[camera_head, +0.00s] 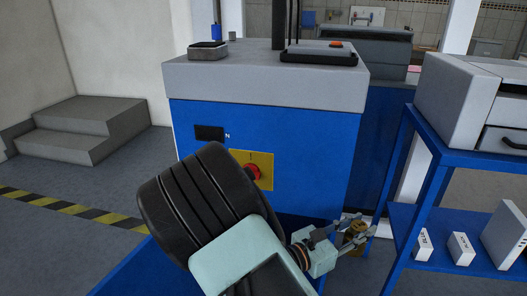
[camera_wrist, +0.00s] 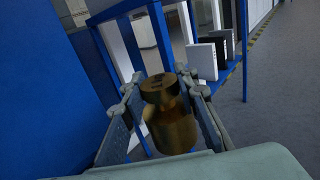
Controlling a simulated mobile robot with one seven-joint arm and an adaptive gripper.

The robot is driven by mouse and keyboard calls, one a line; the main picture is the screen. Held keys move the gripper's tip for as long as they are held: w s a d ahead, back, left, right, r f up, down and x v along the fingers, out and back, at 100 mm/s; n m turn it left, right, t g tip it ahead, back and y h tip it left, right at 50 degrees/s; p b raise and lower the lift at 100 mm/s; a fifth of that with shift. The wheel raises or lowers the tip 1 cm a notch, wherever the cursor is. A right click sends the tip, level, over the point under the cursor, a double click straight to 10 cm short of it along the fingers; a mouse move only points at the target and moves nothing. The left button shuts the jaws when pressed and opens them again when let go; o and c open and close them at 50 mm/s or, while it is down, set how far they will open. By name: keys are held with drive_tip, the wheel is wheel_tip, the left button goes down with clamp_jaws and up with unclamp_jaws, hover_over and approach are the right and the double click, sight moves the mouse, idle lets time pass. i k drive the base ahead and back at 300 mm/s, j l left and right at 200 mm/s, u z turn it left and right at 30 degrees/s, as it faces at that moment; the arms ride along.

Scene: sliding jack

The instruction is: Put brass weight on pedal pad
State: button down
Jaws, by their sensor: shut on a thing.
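The brass weight (camera_wrist: 170,122) is a short cylinder with a narrower neck and a round knob on top. My gripper (camera_wrist: 163,82) is shut on it, with one finger on each side. In the head view the weight (camera_head: 354,236) shows partly between the fingers of my gripper (camera_head: 350,229), low beside the right front corner of the blue machine. No part is plainly marked as the pedal pad. A small dark-topped grey block (camera_head: 208,50) and a dark-rimmed plate (camera_head: 318,54) with an orange spot lie on the machine's top.
The blue machine (camera_head: 300,140) has a grey top and a red button (camera_head: 253,173) on a yellow plate. A blue shelf rack (camera_head: 440,222) with white boxes stands close on the right. Grey steps (camera_head: 85,125) stand at the left; the floor before them is clear.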

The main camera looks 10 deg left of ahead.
sight(206, 44)
drive_tip(key=i+l+u, duration=0.1)
drive_tip(key=l+u, duration=0.35)
drive_tip(key=l, duration=0.9)
drive_tip(key=k+l+u, duration=0.1)
drive_tip(key=l+u, duration=0.4)
drive_tip(key=l, duration=0.8)
